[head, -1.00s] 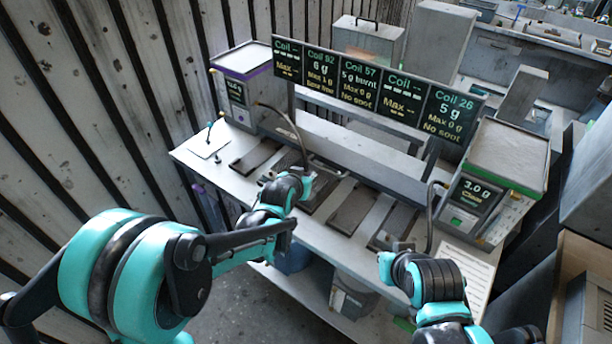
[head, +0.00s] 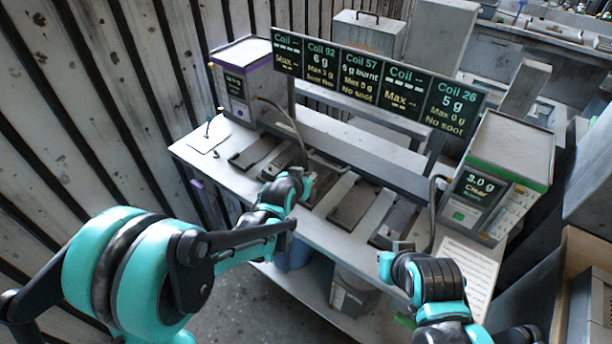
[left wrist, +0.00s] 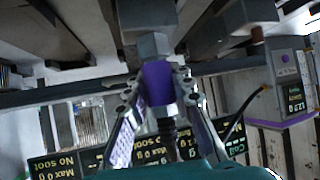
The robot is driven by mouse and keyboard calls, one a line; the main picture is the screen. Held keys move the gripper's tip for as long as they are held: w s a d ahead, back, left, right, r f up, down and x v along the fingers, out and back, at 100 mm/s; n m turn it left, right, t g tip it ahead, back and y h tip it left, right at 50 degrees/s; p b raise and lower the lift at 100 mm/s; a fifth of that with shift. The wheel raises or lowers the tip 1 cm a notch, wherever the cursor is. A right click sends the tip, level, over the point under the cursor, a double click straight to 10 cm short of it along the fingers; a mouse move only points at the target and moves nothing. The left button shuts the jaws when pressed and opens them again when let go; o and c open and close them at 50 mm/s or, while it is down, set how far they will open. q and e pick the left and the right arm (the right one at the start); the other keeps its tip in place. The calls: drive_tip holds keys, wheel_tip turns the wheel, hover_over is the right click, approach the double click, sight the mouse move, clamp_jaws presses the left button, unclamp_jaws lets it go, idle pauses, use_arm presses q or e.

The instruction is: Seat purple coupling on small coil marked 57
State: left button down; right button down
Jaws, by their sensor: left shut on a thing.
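My left gripper (head: 308,184) is over the front middle of the white bench. In the left wrist view it is shut on the purple coupling (left wrist: 158,84), with a finger on either side. A grey hexagonal metal fitting (left wrist: 153,45) lines up directly with the coupling's end and seems to touch it; I cannot tell how deeply it is seated. A dark hose runs from the coupling's other end. The Coil 57 panel (head: 359,75) reads 6 g burnt, Max 0 g, No soot. My right gripper (head: 397,250) is near the bench's front edge; its fingers are unclear.
A purple-trimmed unit (head: 245,75) with a hose stands at the back left. A green-trimmed unit (head: 500,165) with a hose stands at the right. A paper sheet (head: 466,275) lies at the right.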

use_arm(q)
drive_tip(key=shift+f, duration=0.15)
drive_tip(key=c, duration=1.2)
unclamp_jaws()
drive_tip(key=v, duration=1.2)
drive_tip(key=shift+d, duration=0.1)
drive_tip(key=s+a+n+g+y, duration=0.1)
drive_tip(key=s+a, duration=0.4)
drive_tip(key=s, duration=0.1)
drive_tip(key=s+a+f+n+g+y, duration=0.1)
drive_tip(key=s+a, duration=0.4)
drive_tip(key=s, duration=0.2)
drive_tip(key=s+a+f+n+g+y, duration=0.1)
drive_tip(key=s+a, duration=0.4)
drive_tip(key=s, duration=0.1)
drive_tip(key=shift+s+f+n+g+y, duration=0.1)
drive_tip(key=shift+s+n+g+y, duration=0.2)
drive_tip(key=shift+g, duration=0.1)
